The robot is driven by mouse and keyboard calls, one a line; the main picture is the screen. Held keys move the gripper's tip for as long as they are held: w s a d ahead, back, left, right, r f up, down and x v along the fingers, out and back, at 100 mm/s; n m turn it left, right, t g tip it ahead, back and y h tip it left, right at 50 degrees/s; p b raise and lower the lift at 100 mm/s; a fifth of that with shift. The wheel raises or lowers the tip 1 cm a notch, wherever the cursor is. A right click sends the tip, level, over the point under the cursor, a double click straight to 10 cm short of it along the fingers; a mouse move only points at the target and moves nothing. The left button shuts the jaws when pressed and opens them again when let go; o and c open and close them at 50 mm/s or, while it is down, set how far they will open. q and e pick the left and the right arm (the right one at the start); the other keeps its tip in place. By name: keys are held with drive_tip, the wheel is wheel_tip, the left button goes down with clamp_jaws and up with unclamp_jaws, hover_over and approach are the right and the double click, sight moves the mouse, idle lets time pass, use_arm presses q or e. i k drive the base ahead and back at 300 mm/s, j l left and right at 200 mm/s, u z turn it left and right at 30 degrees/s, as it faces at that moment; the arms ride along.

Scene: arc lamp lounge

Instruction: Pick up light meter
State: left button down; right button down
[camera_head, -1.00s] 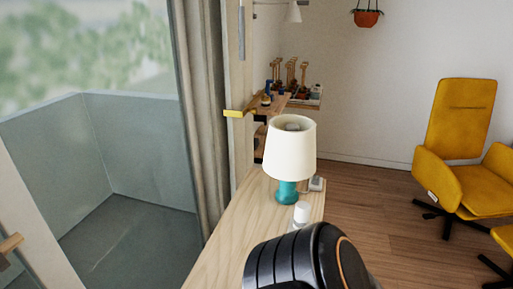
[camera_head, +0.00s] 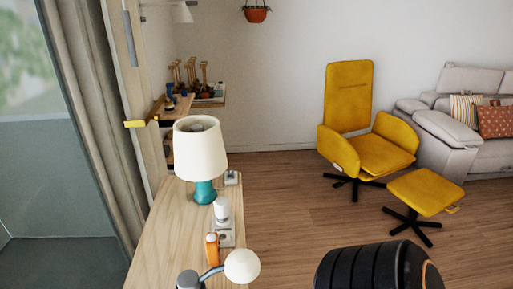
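Several small things stand on the pale wooden tabletop (camera_head: 165,245). A small orange upright thing with a pale top (camera_head: 212,249) may be the light meter, but it is too small to be sure. Just behind it is a white rounded, bulb-like thing (camera_head: 222,209) by a grey-white flat block (camera_head: 227,238). A small grey device (camera_head: 231,178) lies at the far end, right of the table lamp. Neither of my grippers is in view; only a black rounded part of my own arm shows at the bottom right.
A table lamp with a cream shade (camera_head: 201,150) and teal base stands on the tabletop. A yellow chair (camera_head: 348,100) and footstool (camera_head: 425,191) stand right; open wooden floor (camera_head: 285,215) lies between.

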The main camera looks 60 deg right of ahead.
sight(213, 246)
drive_tip(key=z, duration=1.3)
drive_tip(key=i+l+z, duration=0.15)
